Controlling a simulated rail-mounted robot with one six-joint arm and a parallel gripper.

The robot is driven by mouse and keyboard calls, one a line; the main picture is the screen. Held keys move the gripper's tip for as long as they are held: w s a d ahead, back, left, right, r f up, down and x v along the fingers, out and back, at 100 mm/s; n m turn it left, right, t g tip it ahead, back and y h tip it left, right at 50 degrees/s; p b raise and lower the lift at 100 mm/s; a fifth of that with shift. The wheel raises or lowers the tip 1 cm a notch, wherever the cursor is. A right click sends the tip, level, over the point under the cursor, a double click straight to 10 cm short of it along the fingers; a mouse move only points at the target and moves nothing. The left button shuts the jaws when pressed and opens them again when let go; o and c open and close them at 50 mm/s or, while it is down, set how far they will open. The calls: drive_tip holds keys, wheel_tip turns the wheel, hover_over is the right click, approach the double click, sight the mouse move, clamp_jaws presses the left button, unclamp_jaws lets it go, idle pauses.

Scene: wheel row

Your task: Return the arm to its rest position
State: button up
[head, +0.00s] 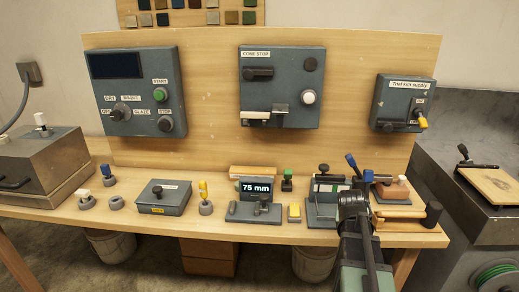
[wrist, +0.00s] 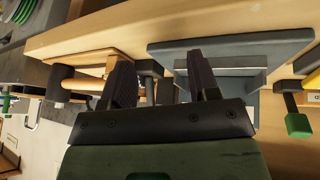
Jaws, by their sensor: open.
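My gripper (head: 353,196) is at the right part of the bench in the head view, with my arm reaching up from the bottom edge. In the wrist view my gripper (wrist: 162,75) shows two dark fingers spread apart with nothing held between them. A dark lever with a block-shaped head (wrist: 150,70) shows in the gap between the fingers. I cannot tell whether the fingers touch it. In the head view the arm hides part of the grey fixture (head: 320,213) behind it.
The wooden bench (head: 110,228) carries a 75 mm display unit (head: 255,212), a grey box (head: 165,197) and several knobs. A wooden roller (head: 433,214) lies right of my gripper. Control boxes, including the cone stop box (head: 285,85), hang on the back panel. Space above the bench is open.

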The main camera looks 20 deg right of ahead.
drive_tip(key=s+a+r+n+g+y+p, duration=0.1)
drive_tip(key=s+a+r+n+p, duration=0.1)
drive_tip(key=a, duration=0.8)
drive_tip(key=s+a+r+n+g+y+p, duration=0.1)
drive_tip(key=s+a+r+n+y+p, duration=0.1)
drive_tip(key=a, duration=0.7)
drive_tip(key=s+a+r+n+g+y+p, duration=0.1)
drive_tip(key=s+a+r+n+p, duration=0.1)
drive_tip(key=a, duration=0.8)
drive_tip(key=s+p, duration=0.1)
drive_tip(key=p, duration=0.1)
drive_tip(key=shift+s+a+r+y+p, duration=0.2)
drive_tip(key=shift+a+r+y+p, duration=0.05)
drive_tip(key=shift+a+y+p, duration=0.1)
